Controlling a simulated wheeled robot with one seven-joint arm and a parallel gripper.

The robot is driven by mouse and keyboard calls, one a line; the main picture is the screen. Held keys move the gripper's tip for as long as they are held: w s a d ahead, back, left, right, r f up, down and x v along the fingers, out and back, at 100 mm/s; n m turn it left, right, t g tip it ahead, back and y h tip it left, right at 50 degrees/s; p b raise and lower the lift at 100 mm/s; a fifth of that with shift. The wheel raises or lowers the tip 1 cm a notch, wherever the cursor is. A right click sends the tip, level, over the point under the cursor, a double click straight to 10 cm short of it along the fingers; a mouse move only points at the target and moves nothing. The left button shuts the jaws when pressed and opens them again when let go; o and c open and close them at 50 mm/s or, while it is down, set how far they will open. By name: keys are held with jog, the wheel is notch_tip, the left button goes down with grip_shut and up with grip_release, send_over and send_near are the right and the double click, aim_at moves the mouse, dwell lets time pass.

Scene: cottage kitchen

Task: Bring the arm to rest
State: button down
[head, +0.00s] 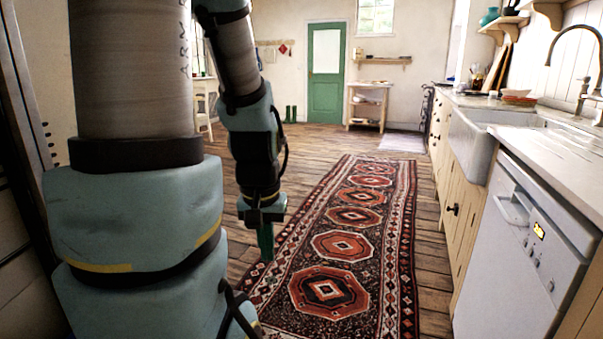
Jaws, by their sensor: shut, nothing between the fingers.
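My gripper (266,243) hangs at the end of my bent arm, left of the middle of the head view. Its fingers point down in front of the left edge of the patterned rug. The fingers are together and nothing shows between them. My arm's large lower links fill the left side of the view and hide part of the room behind them.
The rug (343,245) lies on the wooden floor. A white dishwasher (528,250), a sink (480,140) and a counter (560,150) line the right side. A green door (325,85) and a small side table (368,105) stand at the back. The middle floor is clear.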

notch_tip(320, 180, up, 17)
jog(key=p, duration=1.5)
